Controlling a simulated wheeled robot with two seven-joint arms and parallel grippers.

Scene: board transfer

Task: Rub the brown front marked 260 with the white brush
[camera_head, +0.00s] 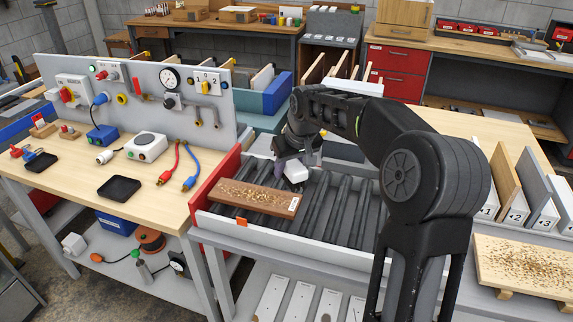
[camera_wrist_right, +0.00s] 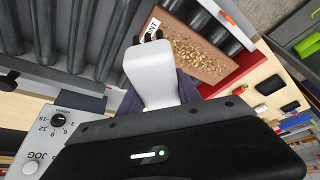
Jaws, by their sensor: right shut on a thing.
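The brown front (camera_head: 256,193) lies on the roller conveyor near its left end, with pale chips spread over its top. A white label sits at its right end; its number is too small to read. It also shows in the right wrist view (camera_wrist_right: 212,62), with the label partly hidden. My right gripper (camera_head: 288,158) is shut on the white brush (camera_head: 296,172), just behind the front's right end. The brush (camera_wrist_right: 150,72) points toward the label end in the right wrist view. I cannot tell if its dark bristles touch the front. My left gripper is not in view.
Bare dark rollers (camera_head: 340,205) lie right of the front, inside a rail with a red end plate (camera_head: 217,180). A workbench (camera_head: 75,180) with a gauge panel stands left. A light board with chips (camera_head: 525,265) lies at the right.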

